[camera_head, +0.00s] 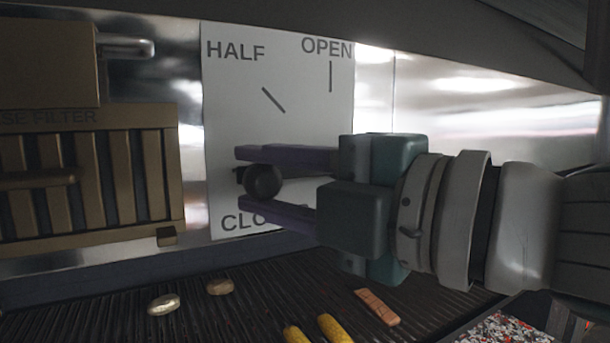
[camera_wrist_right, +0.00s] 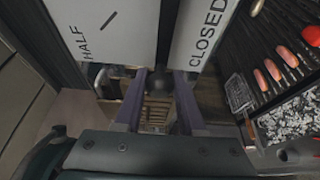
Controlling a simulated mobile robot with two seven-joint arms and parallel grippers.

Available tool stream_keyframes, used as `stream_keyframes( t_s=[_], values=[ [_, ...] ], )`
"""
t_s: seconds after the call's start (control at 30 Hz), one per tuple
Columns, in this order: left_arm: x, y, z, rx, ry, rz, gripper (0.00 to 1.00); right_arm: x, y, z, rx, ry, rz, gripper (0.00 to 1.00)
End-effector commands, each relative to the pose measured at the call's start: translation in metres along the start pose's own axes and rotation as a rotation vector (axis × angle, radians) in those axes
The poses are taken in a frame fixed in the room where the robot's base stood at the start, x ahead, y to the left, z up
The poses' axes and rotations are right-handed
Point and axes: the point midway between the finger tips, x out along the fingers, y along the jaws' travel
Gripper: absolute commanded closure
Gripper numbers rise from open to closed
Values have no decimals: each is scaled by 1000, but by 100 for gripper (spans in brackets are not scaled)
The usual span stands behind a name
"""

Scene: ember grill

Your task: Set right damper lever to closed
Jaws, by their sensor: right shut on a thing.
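The right damper lever shows as a dark round knob (camera_head: 263,181) in front of a white plate (camera_head: 230,110) marked HALF, OPEN and CLOSED. The knob is low on the plate, just above the partly covered CLOSED label. My right gripper (camera_head: 272,183) reaches in from the right, with one purple finger above the knob and one below it, shut on it. In the right wrist view the knob (camera_wrist_right: 150,76) sits between the fingertips, beside the plate's CLOSED side. The lever's shaft and pivot are mostly hidden. My left gripper is not in view.
A brown slatted grease filter (camera_head: 90,180) is left of the plate. Below lies the grill grate (camera_head: 240,285) with corn (camera_head: 335,328), a sausage-like piece (camera_head: 377,306) and mushroom-like pieces (camera_head: 163,304). A bed of embers (camera_head: 505,328) is at lower right. The steel wall right of the plate is bare.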

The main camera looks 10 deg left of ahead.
Motion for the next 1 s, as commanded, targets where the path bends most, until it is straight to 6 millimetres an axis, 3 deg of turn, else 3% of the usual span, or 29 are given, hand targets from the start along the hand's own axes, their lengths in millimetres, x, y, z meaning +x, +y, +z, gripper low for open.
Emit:
stream_keyframes(
  t_s=[0.1, 0.13, 0.37, 0.73, 1.0],
  values=[
    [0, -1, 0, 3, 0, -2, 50, 0, -4, 0, 0, -3, -7, 100],
    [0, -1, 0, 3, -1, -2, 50, 0, -4, 0, 1, -3, -7, 58],
    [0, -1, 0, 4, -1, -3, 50, 0, -3, 0, 2, -2, -5, 32],
    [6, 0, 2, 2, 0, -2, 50, -8, -4, 1, 0, -2, -3, 32],
    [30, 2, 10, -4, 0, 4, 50, -54, -7, 0, -1, -3, -5, 32]
  ],
)
